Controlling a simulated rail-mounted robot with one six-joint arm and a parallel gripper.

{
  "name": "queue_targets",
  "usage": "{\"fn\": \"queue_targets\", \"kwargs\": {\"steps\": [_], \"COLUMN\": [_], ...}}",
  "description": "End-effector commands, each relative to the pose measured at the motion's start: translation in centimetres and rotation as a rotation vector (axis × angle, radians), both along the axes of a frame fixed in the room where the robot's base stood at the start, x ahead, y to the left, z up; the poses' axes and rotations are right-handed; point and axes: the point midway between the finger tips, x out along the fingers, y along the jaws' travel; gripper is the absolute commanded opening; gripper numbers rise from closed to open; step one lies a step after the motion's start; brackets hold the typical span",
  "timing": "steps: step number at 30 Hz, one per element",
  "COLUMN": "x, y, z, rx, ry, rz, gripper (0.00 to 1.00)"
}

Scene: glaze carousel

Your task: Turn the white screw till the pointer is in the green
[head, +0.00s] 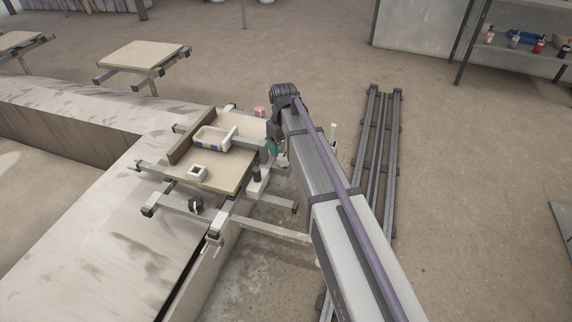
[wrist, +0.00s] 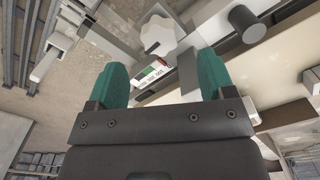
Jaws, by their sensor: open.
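In the wrist view the white screw (wrist: 158,34) has a lobed knob and sits beyond my fingertips on a pale block. My gripper (wrist: 162,80) has two teal fingers, wide apart with nothing gripped between them. A small gauge label (wrist: 152,74) with green and red patches shows between the fingers, below the knob. I cannot make out the pointer on it. In the head view a teal fingertip of my gripper (head: 273,149) shows at the right edge of the carousel platform (head: 226,180). My arm hides much of that side, and I cannot pick out the screw there.
In the wrist view a grey cylinder (wrist: 246,23) stands right of the screw. Open floor lies behind.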

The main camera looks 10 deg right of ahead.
Motion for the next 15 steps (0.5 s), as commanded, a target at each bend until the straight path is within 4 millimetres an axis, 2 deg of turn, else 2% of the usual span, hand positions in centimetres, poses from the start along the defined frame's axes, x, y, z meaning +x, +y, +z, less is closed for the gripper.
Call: {"fn": "queue_targets", "kwargs": {"steps": [1,6,9,15], "x": [0.0,0.0,0.0,0.0], "y": [0.0,0.0,0.0,0.0], "z": [-2.7,-6.1,-6.9,-6.6], "rx": [0.0,0.0,0.0,0.0], "ry": [0.0,0.0,0.0,0.0], "rz": [0.0,-0.001,-0.001,-0.001], "gripper": [0.76,0.76,0.76,0.76]}}
